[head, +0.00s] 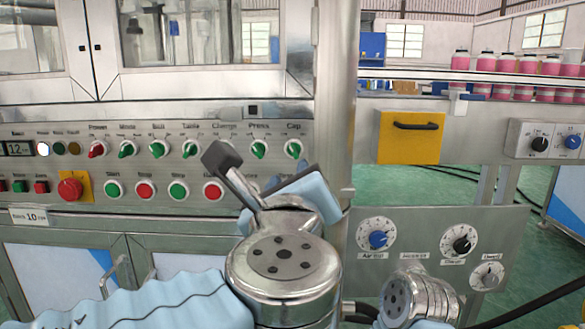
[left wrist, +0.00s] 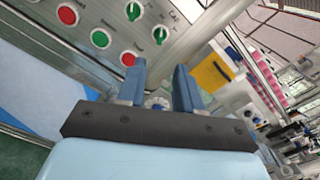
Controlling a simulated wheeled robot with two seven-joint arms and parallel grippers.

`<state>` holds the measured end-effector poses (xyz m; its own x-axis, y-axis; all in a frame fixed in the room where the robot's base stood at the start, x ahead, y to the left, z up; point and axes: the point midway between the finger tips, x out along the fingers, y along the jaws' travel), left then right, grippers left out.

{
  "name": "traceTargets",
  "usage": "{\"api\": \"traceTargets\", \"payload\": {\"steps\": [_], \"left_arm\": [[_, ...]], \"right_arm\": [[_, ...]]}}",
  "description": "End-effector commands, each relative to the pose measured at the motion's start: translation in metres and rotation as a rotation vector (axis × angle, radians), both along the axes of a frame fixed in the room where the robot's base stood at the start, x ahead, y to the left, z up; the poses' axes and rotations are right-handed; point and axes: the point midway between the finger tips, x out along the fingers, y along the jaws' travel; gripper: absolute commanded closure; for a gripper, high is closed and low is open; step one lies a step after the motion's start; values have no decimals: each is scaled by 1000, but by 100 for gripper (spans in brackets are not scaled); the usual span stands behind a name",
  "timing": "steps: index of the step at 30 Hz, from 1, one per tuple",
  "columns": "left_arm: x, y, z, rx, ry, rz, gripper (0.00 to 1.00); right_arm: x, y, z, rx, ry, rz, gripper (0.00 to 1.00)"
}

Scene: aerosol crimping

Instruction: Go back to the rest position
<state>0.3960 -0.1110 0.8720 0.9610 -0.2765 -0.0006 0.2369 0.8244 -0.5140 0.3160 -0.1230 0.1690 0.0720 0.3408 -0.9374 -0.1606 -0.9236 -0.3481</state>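My left gripper (head: 266,172) is raised in front of the machine's control panel (head: 60,145) in the head view. In the left wrist view my left gripper (left wrist: 160,78) has its two blue-padded fingers clearly apart. Nothing shows between them. The fingers are apart from the panel as far as I can tell. My left arm with its light blue cover comes in from the bottom left. A metal joint at the bottom right of the head view appears to be mine. My right gripper does not show in either view.
The panel carries green and red buttons, rotary knobs (head: 259,150) and a red emergency stop (head: 70,188). Right of it are a yellow drawer front (head: 410,150), a lower dial panel (head: 430,240) and a conveyor with several pink bottles (head: 525,65). Green floor shows beyond.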

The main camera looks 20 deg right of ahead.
Motion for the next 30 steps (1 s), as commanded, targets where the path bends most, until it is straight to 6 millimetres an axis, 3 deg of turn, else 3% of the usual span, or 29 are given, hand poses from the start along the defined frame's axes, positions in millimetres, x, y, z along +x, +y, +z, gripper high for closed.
{"api": "traceTargets", "payload": {"steps": [6,14,17,20,23,27,30], "left_arm": [[-17,5,0,1,0,-1,65],[-17,5,0,1,1,-1,65],[-11,4,-10,1,27,1,65],[8,0,-47,-1,125,3,65],[36,-1,-115,-27,309,16,65],[67,13,-235,-138,651,86,65],[74,32,-322,-274,910,183,65]], "right_arm": [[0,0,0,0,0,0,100],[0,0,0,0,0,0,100],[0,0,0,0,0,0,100],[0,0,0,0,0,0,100],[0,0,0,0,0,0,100],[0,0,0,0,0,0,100],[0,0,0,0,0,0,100]]}}
